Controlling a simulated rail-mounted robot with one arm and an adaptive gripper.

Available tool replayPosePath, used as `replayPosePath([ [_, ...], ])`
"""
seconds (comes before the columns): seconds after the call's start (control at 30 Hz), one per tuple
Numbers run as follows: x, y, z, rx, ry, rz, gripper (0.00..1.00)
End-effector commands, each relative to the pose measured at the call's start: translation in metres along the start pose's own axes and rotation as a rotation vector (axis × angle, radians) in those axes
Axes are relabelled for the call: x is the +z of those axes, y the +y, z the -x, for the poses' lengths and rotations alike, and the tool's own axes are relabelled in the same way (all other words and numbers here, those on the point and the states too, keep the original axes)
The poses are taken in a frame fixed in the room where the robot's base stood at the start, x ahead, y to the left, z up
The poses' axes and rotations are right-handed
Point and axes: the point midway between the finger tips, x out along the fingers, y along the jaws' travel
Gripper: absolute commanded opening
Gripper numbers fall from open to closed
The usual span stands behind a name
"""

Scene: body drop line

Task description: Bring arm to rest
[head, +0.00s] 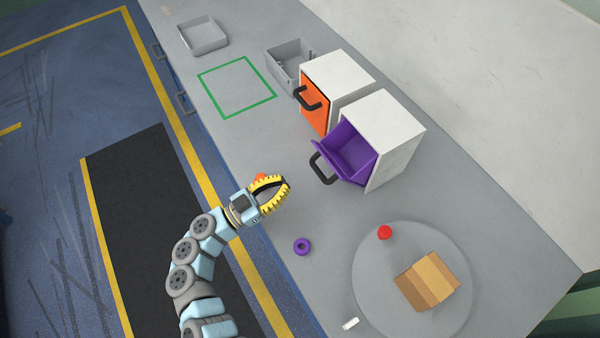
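My gripper (286,182), with yellow ribbed fingers, is over the near edge of the grey bench, left of the purple drawer. Its fingers curve toward each other at the tips; I cannot tell whether they meet. A small orange thing (261,177) shows just beyond the upper finger, partly hidden by it. I cannot tell whether it touches the gripper. My arm reaches up from the bottom of the picture, bent, over the floor and the bench edge.
The purple drawer (352,154) is open; the orange drawer (316,100) looks shut. A purple ring (302,246) lies below the gripper. A round grey plate (372,290) bears a red thing (384,232) and a cardboard box (427,281). Grey trays (203,37) and a green outline (237,86) lie farther back.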

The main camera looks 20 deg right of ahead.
Motion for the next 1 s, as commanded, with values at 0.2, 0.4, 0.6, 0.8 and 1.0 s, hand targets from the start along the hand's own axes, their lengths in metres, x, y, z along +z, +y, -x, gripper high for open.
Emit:
replayPosePath([
  [0.2,-0.008,0.000,0.035,-0.002,-0.001,0.000,0.00],
  [0.4,-0.011,0.000,0.050,-0.001,0.000,0.002,0.00],
  [0.6,-0.011,0.000,0.053,0.000,0.000,0.001,0.00],
  [0.8,-0.023,0.000,0.050,0.000,0.000,0.001,0.00],
  [1.0,-0.063,0.000,0.041,0.000,0.000,0.001,0.00],
])
